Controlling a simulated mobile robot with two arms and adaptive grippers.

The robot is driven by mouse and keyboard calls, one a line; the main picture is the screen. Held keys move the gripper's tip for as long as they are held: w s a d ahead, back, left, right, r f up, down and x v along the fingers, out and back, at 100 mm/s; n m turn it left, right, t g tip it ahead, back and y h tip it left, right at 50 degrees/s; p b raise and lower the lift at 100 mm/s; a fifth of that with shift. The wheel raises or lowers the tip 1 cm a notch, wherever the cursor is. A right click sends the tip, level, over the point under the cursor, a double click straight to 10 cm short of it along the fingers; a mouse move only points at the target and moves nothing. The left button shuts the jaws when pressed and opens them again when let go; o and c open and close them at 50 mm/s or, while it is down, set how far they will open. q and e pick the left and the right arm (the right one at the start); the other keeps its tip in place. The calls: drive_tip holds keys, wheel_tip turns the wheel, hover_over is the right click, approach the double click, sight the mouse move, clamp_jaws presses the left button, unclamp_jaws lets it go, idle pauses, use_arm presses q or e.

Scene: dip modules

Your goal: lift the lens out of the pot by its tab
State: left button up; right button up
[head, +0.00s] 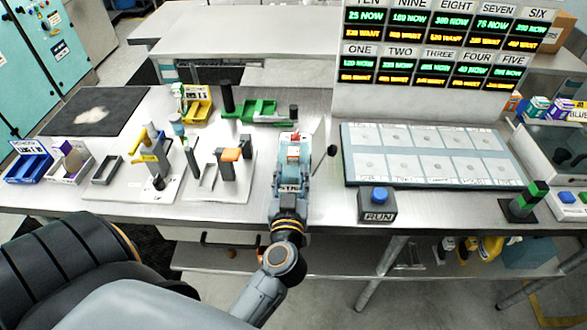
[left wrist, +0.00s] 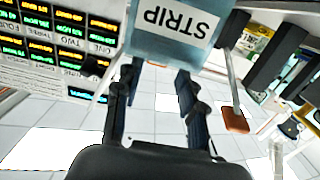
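A blue-grey pot marked STRIP (head: 290,188) stands near the table's front edge in the head view. It shows upside down at the top of the left wrist view (left wrist: 172,22). A small red and white piece (head: 293,151) shows at its far end; I cannot tell whether this is the lens or its tab. My left gripper (left wrist: 157,72) reaches to the pot. Its two dark fingers stand apart with a gap between them, and I see nothing clearly held. The pot partly covers the fingertips. My right gripper is not in view.
A white fixture with an orange-topped block (head: 231,155) stands close on the left; the orange block (left wrist: 235,119) also shows in the left wrist view. A RUN button box (head: 377,207) and a panel of pale cells (head: 430,152) lie right. A thin dark-tipped lever (head: 331,150) stands beside the pot.

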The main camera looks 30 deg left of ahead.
sight(293, 160)
use_arm(q)
drive_tip(key=x, duration=0.7)
drive_tip(key=shift+w+f, duration=0.25)
drive_tip(key=shift+w, duration=0.15)
drive_tip(key=shift+s, duration=0.15)
drive_tip(key=shift+c, duration=0.2)
clamp_jaws()
